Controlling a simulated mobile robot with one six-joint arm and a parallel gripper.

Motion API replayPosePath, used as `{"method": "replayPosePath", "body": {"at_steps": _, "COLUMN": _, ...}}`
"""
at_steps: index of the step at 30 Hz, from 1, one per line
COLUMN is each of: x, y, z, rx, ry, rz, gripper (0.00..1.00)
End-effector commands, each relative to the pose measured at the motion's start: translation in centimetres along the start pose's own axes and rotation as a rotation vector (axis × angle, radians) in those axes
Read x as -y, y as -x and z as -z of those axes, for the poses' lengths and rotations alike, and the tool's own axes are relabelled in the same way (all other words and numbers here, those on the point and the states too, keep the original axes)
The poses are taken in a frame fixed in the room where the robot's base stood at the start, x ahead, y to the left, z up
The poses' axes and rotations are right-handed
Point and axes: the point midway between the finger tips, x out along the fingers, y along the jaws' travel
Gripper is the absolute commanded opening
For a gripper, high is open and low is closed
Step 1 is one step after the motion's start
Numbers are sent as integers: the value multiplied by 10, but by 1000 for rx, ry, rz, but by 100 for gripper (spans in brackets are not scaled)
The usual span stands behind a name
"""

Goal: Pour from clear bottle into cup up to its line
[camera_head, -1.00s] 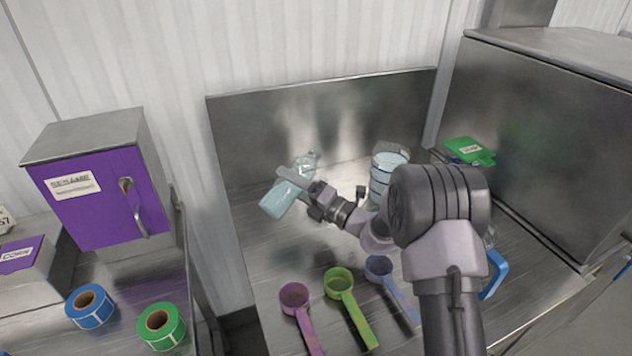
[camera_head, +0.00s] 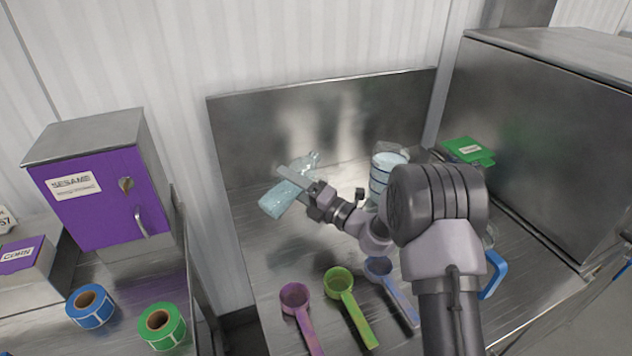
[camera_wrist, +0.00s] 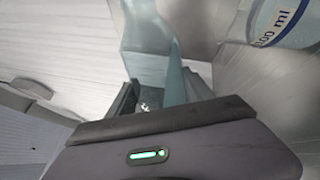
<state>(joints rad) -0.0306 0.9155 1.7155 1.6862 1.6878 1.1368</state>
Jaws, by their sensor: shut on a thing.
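The clear bottle (camera_head: 275,205) is pale blue-green and tilted, its neck end up toward the right and its base down to the left. My gripper (camera_head: 297,183) is shut on the bottle at its middle and holds it over the left part of the steel worktop. In the wrist view the bottle (camera_wrist: 147,25) stands between the fingers (camera_wrist: 150,95). The clear cup (camera_head: 382,172) with dark lines stands to the right of the bottle, partly hidden behind my arm. In the wrist view the cup (camera_wrist: 285,20) shows a "100 ml" marking, its first digit unclear.
Pink (camera_head: 296,297), green (camera_head: 339,283) and blue (camera_head: 379,268) scoops lie at the front of the worktop. A green-lidded container (camera_head: 468,151) sits at the back right, beside a large steel box (camera_head: 560,130). A steel back panel (camera_head: 300,120) rises behind. Label rolls (camera_head: 160,325) lie at left.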

Motion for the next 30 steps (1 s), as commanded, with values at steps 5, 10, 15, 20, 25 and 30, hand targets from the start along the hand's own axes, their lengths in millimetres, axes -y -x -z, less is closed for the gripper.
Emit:
{"method": "replayPosePath", "body": {"at_steps": 5, "x": -1, "y": 0, "z": 0, "rx": 2, "ry": -10, "rz": -1, "gripper": 0}}
{"method": "replayPosePath", "body": {"at_steps": 10, "x": -1, "y": 0, "z": 0, "rx": 3, "ry": -20, "rz": -1, "gripper": 0}}
{"method": "replayPosePath", "body": {"at_steps": 15, "x": -1, "y": 0, "z": 0, "rx": 5, "ry": -30, "rz": -1, "gripper": 0}}
{"method": "replayPosePath", "body": {"at_steps": 20, "x": -1, "y": 0, "z": 1, "rx": 7, "ry": -40, "rz": -1, "gripper": 0}}
{"method": "replayPosePath", "body": {"at_steps": 25, "x": -2, "y": 0, "z": 1, "rx": 8, "ry": -51, "rz": -1, "gripper": 0}}
{"method": "replayPosePath", "body": {"at_steps": 30, "x": -2, "y": 0, "z": 1, "rx": 10, "ry": -61, "rz": -1, "gripper": 0}}
